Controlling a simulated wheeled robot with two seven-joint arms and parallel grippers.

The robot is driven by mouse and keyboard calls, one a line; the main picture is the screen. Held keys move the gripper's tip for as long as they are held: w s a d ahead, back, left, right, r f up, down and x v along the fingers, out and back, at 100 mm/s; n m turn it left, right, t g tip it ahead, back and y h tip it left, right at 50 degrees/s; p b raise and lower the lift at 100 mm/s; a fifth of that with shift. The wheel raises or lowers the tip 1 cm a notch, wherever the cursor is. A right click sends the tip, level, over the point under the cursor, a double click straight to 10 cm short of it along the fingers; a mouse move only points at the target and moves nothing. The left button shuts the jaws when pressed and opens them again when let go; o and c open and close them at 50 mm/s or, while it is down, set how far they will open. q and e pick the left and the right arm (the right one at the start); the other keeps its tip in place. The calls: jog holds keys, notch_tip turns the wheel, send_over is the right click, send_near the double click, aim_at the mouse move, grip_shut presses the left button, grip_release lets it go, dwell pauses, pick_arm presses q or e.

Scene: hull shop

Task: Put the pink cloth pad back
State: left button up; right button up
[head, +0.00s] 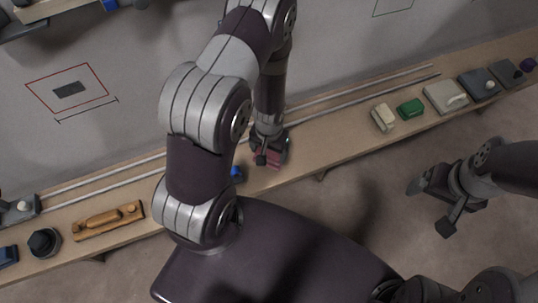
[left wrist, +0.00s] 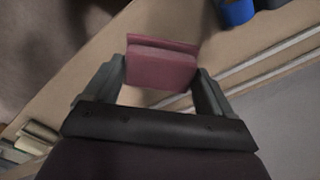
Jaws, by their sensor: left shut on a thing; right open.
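The pink cloth pad (left wrist: 160,68) is a pink block with a thin wider layer along its far side. My left gripper (left wrist: 160,78) is shut on it, one finger at each side, in the left wrist view. In the head view the pink pad (head: 273,155) shows beneath my left gripper (head: 270,150), over the wooden shelf (head: 330,147). I cannot tell whether the pad touches the shelf. My right gripper (head: 428,208) is open and empty, out over the floor at the right. My left arm hides part of the shelf.
A blue object (head: 237,174) stands close left of the pad. A wooden plane-like tool (head: 108,220) and a dark knob (head: 44,242) lie further left. A cream block (head: 383,117), green block (head: 410,108) and pale tool (head: 446,96) lie to the right. Metal rails (head: 350,98) run along the wall.

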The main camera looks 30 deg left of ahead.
pick_arm(q)
notch_tip(320, 180, down, 4)
jog(key=o, duration=0.8)
notch_tip(320, 180, up, 12)
jog(key=p, duration=0.5)
notch_tip(320, 180, up, 9)
send_over(269, 152)
jog(key=w, duration=0.1)
jog(key=s+d+r+m+t+p, duration=0.1)
jog(key=s+r, duration=0.4)
jog(key=r, duration=0.7)
jog(key=shift+d+p, duration=0.45)
jog(key=shift+d, duration=0.25)
